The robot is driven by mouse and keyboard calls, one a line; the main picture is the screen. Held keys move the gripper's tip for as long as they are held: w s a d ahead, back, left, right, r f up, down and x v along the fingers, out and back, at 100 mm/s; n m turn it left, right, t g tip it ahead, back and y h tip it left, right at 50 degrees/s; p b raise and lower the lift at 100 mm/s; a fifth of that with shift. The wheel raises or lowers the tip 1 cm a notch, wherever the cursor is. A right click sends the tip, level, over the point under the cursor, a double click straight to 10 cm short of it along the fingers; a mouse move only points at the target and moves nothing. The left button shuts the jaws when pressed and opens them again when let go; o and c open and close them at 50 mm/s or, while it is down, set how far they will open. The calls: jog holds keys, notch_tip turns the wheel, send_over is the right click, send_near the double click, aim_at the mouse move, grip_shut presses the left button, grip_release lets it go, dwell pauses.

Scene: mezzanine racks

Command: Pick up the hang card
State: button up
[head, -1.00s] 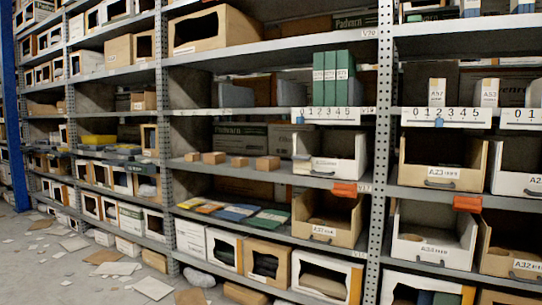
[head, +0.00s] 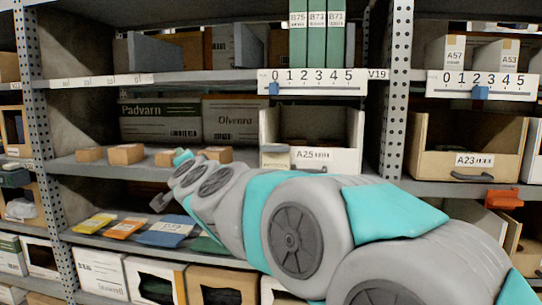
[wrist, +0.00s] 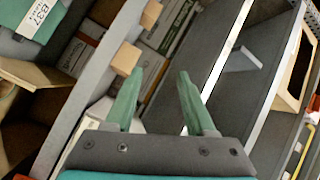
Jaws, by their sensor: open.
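Several flat cards lie side by side on the lower shelf in the head view: a yellow card (head: 93,223), an orange card (head: 125,228), a blue card (head: 165,232) and a green card partly hidden by my arm. I cannot tell which one is the hang card. My gripper (wrist: 156,85) shows in the wrist view with its two green fingers apart and nothing between them. No flat card is clearly seen near its fingertips. In the head view my arm reaches across the shelf front, and its fingers cannot be made out.
Small brown blocks (head: 126,154) stand on the shelf above the cards. An open white bin (head: 340,160) is to their right, partly behind my arm. A perforated upright (head: 395,95) stands further right. A green item labelled B37 (wrist: 38,22) shows in the wrist view.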

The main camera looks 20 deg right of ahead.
jog(key=w+d+r+m+h, duration=0.2)
jog(key=d+r+m+h, duration=0.1)
jog(key=d+m+h, duration=0.5)
jog(key=m+g+h+b, duration=0.1)
jog(key=m+g+h, duration=0.4)
jog(key=m, duration=0.2)
send_near(273, 150)
jog(key=x, duration=0.4)
jog(key=shift+w+d+r, duration=0.15)
jog(key=shift+w+r, duration=0.15)
jog(key=shift+w, duration=0.05)
jog(key=x, duration=0.4)
jog(key=shift+s+d+f, duration=0.1)
jog(key=shift+d+f, duration=0.1)
jog(key=shift+f, duration=0.05)
jog(key=shift+w+d, duration=0.3)
grip_shut()
